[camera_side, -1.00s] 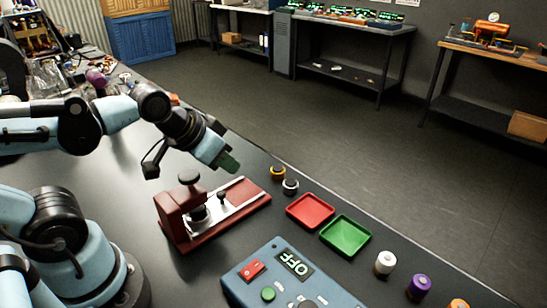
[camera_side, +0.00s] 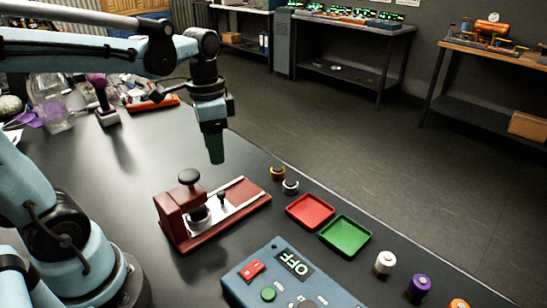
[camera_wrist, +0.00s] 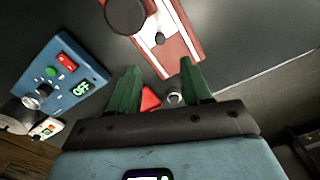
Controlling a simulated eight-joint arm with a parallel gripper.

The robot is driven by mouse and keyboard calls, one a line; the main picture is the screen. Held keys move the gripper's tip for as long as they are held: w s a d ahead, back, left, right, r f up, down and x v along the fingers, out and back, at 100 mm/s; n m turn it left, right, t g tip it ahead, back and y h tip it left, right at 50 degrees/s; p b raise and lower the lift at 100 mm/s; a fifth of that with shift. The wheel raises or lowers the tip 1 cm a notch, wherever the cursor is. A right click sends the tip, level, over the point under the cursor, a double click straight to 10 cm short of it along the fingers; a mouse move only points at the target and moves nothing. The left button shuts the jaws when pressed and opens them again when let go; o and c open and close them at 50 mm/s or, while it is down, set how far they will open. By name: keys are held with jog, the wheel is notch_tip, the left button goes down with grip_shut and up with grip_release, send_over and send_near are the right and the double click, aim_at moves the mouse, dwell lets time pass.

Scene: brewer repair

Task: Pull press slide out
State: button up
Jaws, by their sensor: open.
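The red press (camera_side: 182,215) stands on the dark table with a black round knob on top. Its slide (camera_side: 232,204) is a pale metal strip on a red base with a small black knob (camera_side: 221,196) standing on it. In the wrist view the slide (camera_wrist: 167,36) and its small knob (camera_wrist: 159,38) lie beyond the fingertips. My gripper (camera_side: 216,150) points down above and behind the slide, apart from it. Its green fingers (camera_wrist: 158,68) are spread and empty in the wrist view.
A red tray (camera_side: 310,211) and a green tray (camera_side: 345,236) lie to the right of the press. A blue control box (camera_side: 287,280) reading OFF is in front. Small yellow and grey cylinders (camera_side: 284,180) stand near the slide's far end. Several coloured cylinders stand at right.

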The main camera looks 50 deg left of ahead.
aim_at(221, 192)
jog(key=shift+f, duration=5.85)
jog(key=shift+c, duration=0.2)
grip_shut()
